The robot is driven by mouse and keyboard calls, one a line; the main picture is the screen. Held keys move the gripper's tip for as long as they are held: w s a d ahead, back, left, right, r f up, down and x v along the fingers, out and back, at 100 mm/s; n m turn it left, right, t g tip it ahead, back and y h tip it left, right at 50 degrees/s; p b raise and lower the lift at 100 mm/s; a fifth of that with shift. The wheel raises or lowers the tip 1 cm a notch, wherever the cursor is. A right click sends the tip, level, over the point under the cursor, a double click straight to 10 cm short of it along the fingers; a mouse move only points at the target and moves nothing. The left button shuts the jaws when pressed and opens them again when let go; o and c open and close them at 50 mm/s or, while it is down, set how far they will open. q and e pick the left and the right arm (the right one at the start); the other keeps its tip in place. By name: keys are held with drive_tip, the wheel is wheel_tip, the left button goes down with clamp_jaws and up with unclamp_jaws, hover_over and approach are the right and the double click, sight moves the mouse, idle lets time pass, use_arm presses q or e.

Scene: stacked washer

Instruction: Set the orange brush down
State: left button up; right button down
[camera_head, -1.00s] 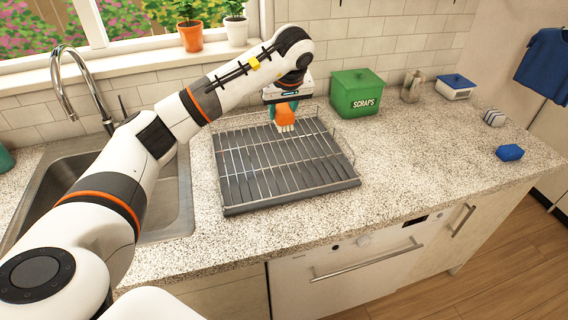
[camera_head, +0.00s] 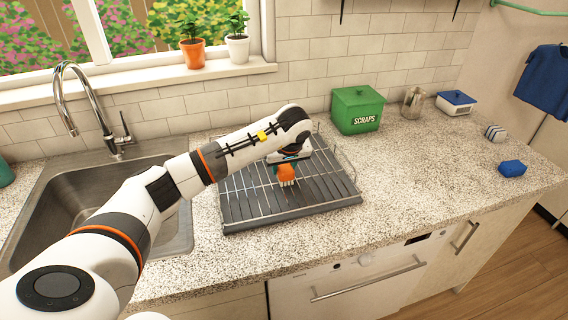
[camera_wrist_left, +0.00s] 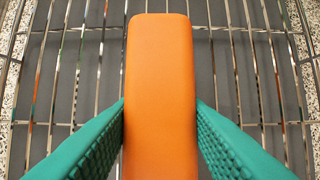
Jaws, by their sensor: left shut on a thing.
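The orange brush (camera_head: 287,171) has an orange back and pale bristles that point down in the head view. My left gripper (camera_head: 287,164) is shut on it, over the dish rack (camera_head: 240,211), a wire rack on a dark ribbed tray. In the left wrist view the orange block of the brush (camera_wrist_left: 160,95) lies between the two green fingers of my left gripper (camera_wrist_left: 160,125), with rack wires behind it. I cannot tell whether the bristles touch the rack. My right gripper is not in view.
A green SCRAPS bin (camera_head: 357,110) stands behind the rack's right side. The steel sink (camera_head: 75,195) and faucet (camera_head: 75,90) are at left. A blue sponge (camera_head: 512,168) lies at far right. The counter right of the rack (camera_head: 420,180) is clear.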

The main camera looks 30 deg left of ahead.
use_arm(q)
drive_tip(key=o, duration=0.5)
drive_tip(key=shift+f, duration=0.15)
drive_tip(key=o, duration=0.4)
drive_tip(key=shift+o, duration=0.2)
drive_tip(key=shift+r, duration=0.35)
drive_tip(key=b+v, duration=0.2)
drive_tip(key=v, duration=0.9)
drive_tip(key=shift+r, duration=0.35)
drive_tip(key=shift+s, duration=0.1)
